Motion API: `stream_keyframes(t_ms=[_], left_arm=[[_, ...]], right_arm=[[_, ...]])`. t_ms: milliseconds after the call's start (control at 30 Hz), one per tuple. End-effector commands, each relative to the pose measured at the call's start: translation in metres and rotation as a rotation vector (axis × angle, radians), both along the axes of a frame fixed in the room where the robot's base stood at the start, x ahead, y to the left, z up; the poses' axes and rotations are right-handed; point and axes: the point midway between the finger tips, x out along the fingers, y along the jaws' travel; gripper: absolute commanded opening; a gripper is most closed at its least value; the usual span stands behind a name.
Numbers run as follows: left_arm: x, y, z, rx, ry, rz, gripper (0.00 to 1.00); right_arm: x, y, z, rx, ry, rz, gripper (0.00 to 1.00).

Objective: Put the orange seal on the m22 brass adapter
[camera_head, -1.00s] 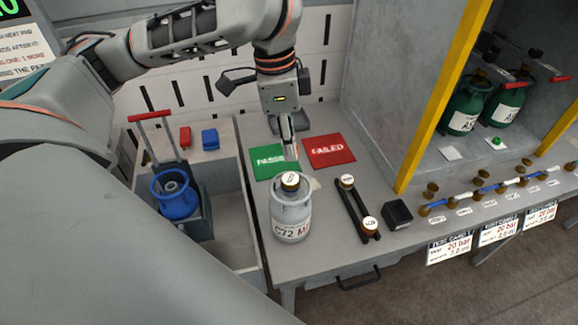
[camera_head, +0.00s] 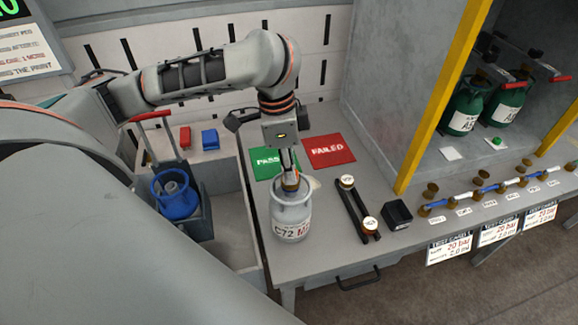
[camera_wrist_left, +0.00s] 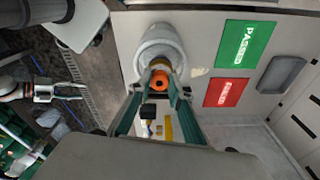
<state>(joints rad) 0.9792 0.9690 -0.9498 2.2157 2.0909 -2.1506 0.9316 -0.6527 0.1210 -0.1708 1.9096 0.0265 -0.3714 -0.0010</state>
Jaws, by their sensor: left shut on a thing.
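In the head view, my left gripper (camera_head: 290,172) points down at the top of a grey cylinder (camera_head: 291,217) marked C72. A brass adapter (camera_head: 291,186) sits upright on the cylinder's neck. In the left wrist view, the fingers (camera_wrist_left: 159,88) are shut on the orange seal (camera_wrist_left: 160,76), a ring with a dark centre. The seal is right at the brass adapter (camera_wrist_left: 157,63); I cannot tell whether it touches or is seated. My right gripper (camera_wrist_left: 72,92) shows small at the left of the wrist view, its fingers apart and empty.
The green PASSED mat (camera_head: 268,163) and red FAILED mat (camera_head: 329,150) lie behind the cylinder. A blue cylinder (camera_head: 177,196) stands at left.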

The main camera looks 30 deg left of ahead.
Motion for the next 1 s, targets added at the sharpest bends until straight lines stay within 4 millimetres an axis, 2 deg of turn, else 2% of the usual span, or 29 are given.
stream_keyframes(t_ms=[167, 200, 267, 667, 833, 1000], left_arm=[[0.0, 0.0, -0.003, 0.002, 0.001, 0.001, 0.11], [0.0, 0.0, -0.004, 0.002, 0.001, 0.001, 0.22], [0.0, 0.0, -0.004, 0.001, 0.0, 0.001, 0.36], [0.0, 0.0, 0.0, 0.0, 0.0, 0.0, 0.36], [0.0, 0.002, 0.014, 0.0, -0.004, -0.001, 0.36], [-0.001, 0.004, 0.039, 0.001, -0.005, 0.0, 0.36]], right_arm=[[0.0, 0.002, 0.0, 0.006, 0.0, -0.003, 0.49], [0.0, 0.003, 0.0, 0.006, 0.0, -0.003, 0.49], [0.0, 0.003, 0.0, 0.008, 0.001, -0.003, 0.49], [-0.001, 0.003, 0.0, 0.006, 0.001, -0.002, 0.49], [-0.002, 0.001, -0.001, 0.0, 0.003, 0.003, 0.49], [-0.002, -0.001, -0.001, -0.004, 0.002, 0.005, 0.49]])
